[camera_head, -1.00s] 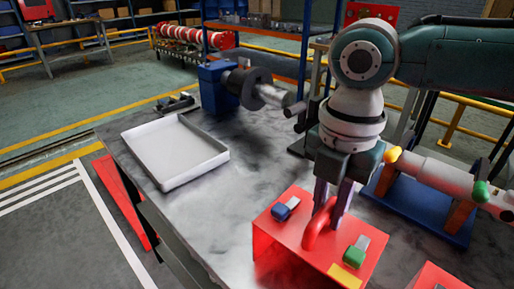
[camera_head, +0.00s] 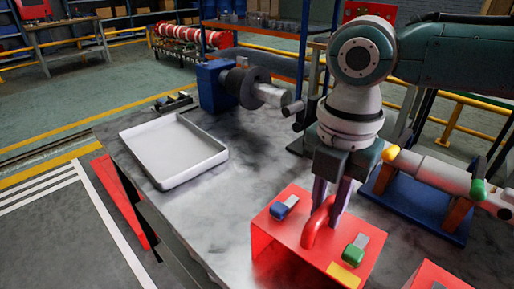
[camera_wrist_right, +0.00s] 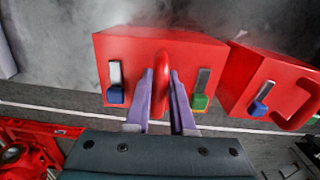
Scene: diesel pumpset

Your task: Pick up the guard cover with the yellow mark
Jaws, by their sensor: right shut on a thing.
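The red guard cover with the yellow mark (camera_head: 282,250) sits on the workbench at the front. Its yellow mark (camera_head: 344,275) is on the near right edge of its top. A blue-tipped latch and a green-tipped latch lie on its top, either side of a red handle (camera_head: 317,226). My right gripper (camera_head: 328,212) points down and is shut on the handle. In the right wrist view the cover (camera_wrist_right: 185,50) shows with the purple fingers (camera_wrist_right: 161,90) on both sides of the handle. My left gripper is not in view.
A second red cover (camera_head: 437,279) stands close to the right; in the right wrist view it (camera_wrist_right: 262,78) is beside the first. A white tray (camera_head: 172,178) lies left on the bench (camera_head: 215,215). A blue-based pump assembly (camera_head: 415,210) stands at right. The bench between tray and cover is clear.

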